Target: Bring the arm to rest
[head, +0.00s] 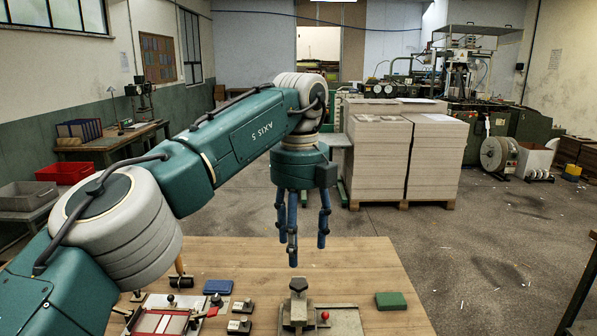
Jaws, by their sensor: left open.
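My left arm (235,140) comes in from the left, teal with grey ring joints, and reaches over the wooden table (370,270). My left gripper (302,246) hangs from its end with several blue fingers pointing down. The fingers are spread open with nothing between them. In the picture the fingertips sit above a grey fixture with a dark knob (298,290); the gap between them cannot be judged exactly. My right gripper is not in view.
The table holds a green block (391,300), a blue block (218,287), a red-framed tray (160,322) and small clamps (242,306). Behind stand tall greyboard stacks (378,165) on a pallet and a green machine (500,120). The table's back right is bare.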

